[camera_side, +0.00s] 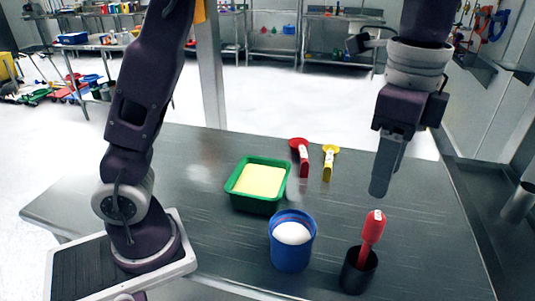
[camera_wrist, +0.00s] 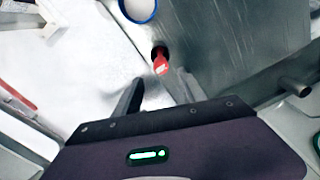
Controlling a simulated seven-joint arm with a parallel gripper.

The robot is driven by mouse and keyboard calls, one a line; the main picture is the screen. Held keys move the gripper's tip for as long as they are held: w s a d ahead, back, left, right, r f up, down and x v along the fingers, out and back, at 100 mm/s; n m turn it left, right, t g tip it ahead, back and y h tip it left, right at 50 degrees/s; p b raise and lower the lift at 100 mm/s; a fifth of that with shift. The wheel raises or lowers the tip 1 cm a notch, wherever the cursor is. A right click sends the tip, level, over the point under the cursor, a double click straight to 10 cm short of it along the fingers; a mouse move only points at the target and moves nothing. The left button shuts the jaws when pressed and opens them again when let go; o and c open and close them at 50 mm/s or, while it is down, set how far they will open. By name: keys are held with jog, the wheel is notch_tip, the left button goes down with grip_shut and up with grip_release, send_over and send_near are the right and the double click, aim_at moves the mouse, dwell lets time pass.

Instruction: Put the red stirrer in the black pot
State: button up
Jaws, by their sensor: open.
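The red stirrer (camera_side: 371,230) stands in the black pot (camera_side: 357,272), its handle upright and tilted a little to the right, its lower end hidden inside the pot. In the wrist view the stirrer (camera_wrist: 160,66) and the dark pot rim (camera_wrist: 157,51) show ahead of my fingers. My gripper (camera_side: 380,186) is open and empty, above the table and above the stirrer's top. In the wrist view its fingers (camera_wrist: 158,90) are spread, with the stirrer's end between and beyond them. No contact shows.
A blue container (camera_side: 291,255) with white powder stands left of the pot. A green tray (camera_side: 258,204) with yellow powder is farther back. A red scoop (camera_side: 303,160) and a yellow scoop (camera_side: 328,165) lie behind. The table (camera_side: 420,235) is clear to the right.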

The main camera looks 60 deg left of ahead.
jog(key=s+a+r+n+t, duration=0.25)
jog(key=s+a+n, duration=0.2)
jog(key=a, duration=0.25)
jog(key=s+a+f+n+t, duration=0.1)
jog(key=s+a+f+n, duration=0.1)
jog(key=s+a+n, duration=0.2)
jog(key=s+a+f+n+t, duration=0.2)
jog(key=s+a+n, duration=0.2)
jog(key=s, duration=0.6)
jog(key=shift+s+a+n, duration=0.35)
jog(key=shift+a, duration=0.1)
jog(key=shift+f, duration=0.1)
